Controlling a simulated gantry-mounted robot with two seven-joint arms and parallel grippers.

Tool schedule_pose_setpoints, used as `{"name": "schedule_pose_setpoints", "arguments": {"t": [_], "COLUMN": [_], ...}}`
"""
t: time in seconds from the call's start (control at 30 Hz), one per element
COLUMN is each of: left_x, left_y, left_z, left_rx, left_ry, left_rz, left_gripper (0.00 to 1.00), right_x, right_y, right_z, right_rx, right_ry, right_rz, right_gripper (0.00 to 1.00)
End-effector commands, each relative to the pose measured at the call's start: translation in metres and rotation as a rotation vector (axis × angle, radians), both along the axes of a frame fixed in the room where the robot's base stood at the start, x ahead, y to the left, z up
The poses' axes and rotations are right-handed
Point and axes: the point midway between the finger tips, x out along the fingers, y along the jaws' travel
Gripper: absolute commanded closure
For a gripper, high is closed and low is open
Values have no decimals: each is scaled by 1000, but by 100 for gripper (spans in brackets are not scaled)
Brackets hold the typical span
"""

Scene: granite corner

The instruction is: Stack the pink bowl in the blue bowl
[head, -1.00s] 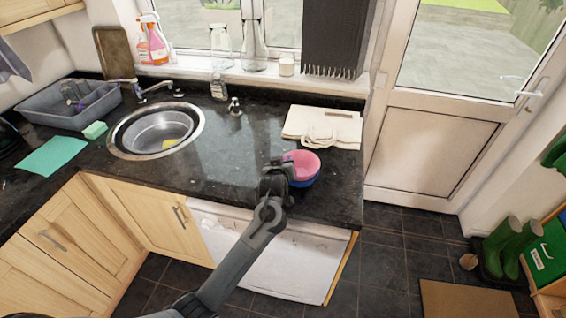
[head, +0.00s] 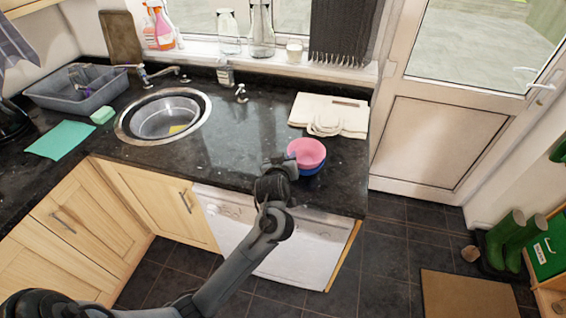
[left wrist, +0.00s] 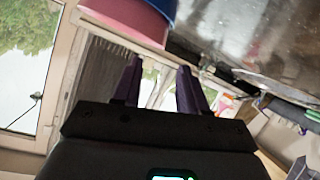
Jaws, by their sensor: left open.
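The pink bowl (head: 307,152) sits inside the blue bowl (head: 312,170) near the counter's front right part. Only the blue bowl's lower side shows beneath the pink one. My left gripper (head: 281,163) is open and empty, just left of the bowls in the head view. In the left wrist view the open fingers (left wrist: 158,66) have nothing between them. The pink bowl (left wrist: 130,18) and the blue bowl (left wrist: 164,7) show beyond the fingertips at the top of that view. My right gripper is not in view.
A cream board (head: 335,112) with a pale cloth or coil lies behind the bowls. A round sink (head: 203,108), a green sponge (head: 102,115), a teal cloth (head: 60,140) and a grey basin (head: 50,97) are to the left. The counter (head: 235,150) between sink and bowls is clear.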

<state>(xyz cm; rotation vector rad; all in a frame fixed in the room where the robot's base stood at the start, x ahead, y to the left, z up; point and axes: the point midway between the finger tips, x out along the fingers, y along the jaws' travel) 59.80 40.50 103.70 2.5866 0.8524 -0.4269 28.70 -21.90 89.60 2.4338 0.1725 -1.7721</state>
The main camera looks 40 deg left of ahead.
Motion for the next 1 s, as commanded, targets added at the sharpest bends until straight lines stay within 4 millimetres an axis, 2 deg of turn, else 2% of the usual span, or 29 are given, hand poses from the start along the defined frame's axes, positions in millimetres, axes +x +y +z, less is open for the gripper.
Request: {"name": "schedule_pose_setpoints", "arguments": {"t": [0.1,0.27,0.37,0.47,0.57,0.73,0.9,1.0], "left_x": [-14,-26,-37,-56,-90,-175,-257,-289], "left_y": [-9,-18,-31,-55,-88,-143,-175,-183], "left_z": [8,10,-1,-24,-56,-103,-127,-132], "left_rx": [-1,-1,-2,-4,-6,1,25,40], "left_ry": [-1,8,45,128,258,526,761,849], "left_rz": [-1,-12,-67,-181,-339,-606,-793,-856], "left_gripper": [57,57,57,57,57,57,57,57], "right_x": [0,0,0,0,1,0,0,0], "right_y": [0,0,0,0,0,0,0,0], "right_z": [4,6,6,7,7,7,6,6], "right_rx": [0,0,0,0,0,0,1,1], "right_ry": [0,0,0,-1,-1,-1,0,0], "right_rz": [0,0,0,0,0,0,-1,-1], "right_gripper": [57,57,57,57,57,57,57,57]}}
